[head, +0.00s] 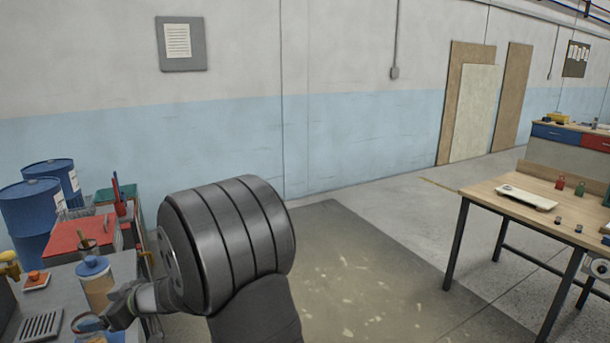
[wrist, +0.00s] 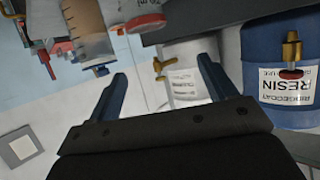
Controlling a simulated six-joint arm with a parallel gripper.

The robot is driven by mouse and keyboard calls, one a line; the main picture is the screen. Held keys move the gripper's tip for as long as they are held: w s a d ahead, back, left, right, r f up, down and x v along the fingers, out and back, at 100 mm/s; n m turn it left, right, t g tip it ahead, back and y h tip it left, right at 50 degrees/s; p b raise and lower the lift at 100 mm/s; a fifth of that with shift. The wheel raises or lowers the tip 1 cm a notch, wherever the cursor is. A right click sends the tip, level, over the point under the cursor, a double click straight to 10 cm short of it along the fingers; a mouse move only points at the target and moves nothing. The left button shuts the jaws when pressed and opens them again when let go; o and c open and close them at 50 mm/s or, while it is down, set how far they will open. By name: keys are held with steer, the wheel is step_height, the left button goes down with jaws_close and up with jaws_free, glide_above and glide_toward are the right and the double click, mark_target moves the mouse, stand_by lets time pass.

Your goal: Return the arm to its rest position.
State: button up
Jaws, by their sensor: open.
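My gripper (wrist: 163,84) shows in the wrist view with two blue fingers spread wide and nothing held between them. A white labelled container (wrist: 190,65) shows beyond the gap between the fingers. In the head view my large dark arm link fills the lower middle and hides much of what is behind it. My wrist end reaches left over the grey bench (head: 118,268), near a cream container with a blue lid (head: 97,290). I cannot make out the fingers clearly there.
In the wrist view, a blue resin drum (wrist: 285,108) with a brass tap is right of the fingers. In the head view, a red box (head: 80,235) and blue drums (head: 32,212) crowd the left. A wooden table (head: 490,192) stands right. The floor between is clear.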

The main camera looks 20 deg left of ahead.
steer(key=s+d+f, duration=0.2)
steer(key=s+f, duration=0.1)
steer(key=s, duration=0.3)
steer(key=s+d+f, duration=0.2)
steer(key=s, duration=0.5)
steer(key=s+a, duration=0.9)
steer(key=shift+w, duration=0.1)
steer(key=w+d, duration=0.9)
steer(key=w+a+r, duration=0.2)
steer(key=w, duration=0.3)
steer(key=shift+w+a+r, duration=0.25)
steer(key=shift+w, duration=0.1)
